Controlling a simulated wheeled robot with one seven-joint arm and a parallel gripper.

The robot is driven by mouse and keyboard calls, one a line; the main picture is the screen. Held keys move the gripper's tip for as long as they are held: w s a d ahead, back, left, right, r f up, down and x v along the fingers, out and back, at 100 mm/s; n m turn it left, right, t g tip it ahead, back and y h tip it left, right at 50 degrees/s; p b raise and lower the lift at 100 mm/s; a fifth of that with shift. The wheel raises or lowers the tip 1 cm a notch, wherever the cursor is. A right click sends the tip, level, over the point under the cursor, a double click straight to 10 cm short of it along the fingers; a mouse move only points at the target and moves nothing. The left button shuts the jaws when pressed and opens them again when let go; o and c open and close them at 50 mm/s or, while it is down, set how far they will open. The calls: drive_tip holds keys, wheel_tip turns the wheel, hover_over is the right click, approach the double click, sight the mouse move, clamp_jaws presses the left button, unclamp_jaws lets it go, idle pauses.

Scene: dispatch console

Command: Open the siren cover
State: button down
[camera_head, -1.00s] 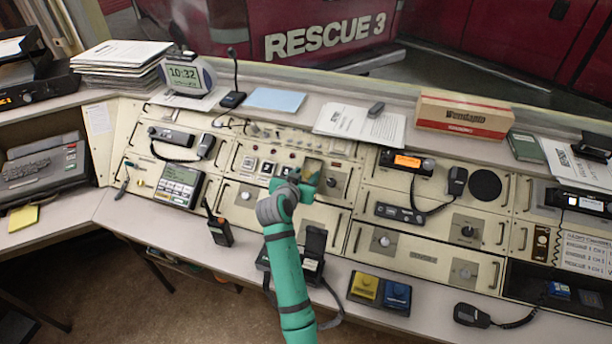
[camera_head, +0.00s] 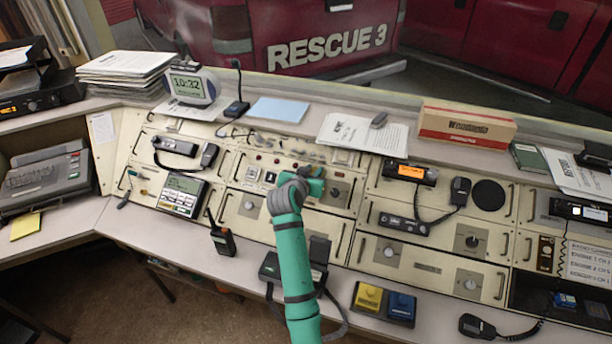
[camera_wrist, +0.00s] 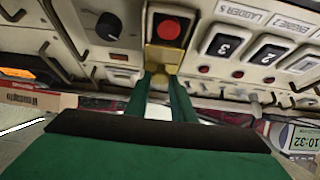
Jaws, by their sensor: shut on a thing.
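The siren cover (camera_wrist: 163,57) is a brass-yellow flap at a square housing in the wrist view. The red siren button (camera_wrist: 168,28) shows uncovered inside that housing. My gripper (camera_wrist: 164,76) has its green fingers shut on the flap, just below the button in that view. In the head view my gripper (camera_head: 313,185) is at the upper middle of the console panel, and it hides the cover and the button there.
Numbered switches (camera_wrist: 224,44) sit close beside the housing, and a black knob (camera_wrist: 109,26) is on its other side. A radio with an orange display (camera_head: 409,172) is to the right on the console (camera_head: 430,268). A cardboard box (camera_head: 466,124) stands on the ledge behind.

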drive_tip(key=c, duration=1.5)
unclamp_jaws()
drive_tip(key=v, duration=1)
drive_tip(key=shift+s+r, duration=0.2)
drive_tip(key=shift+s, duration=0.15)
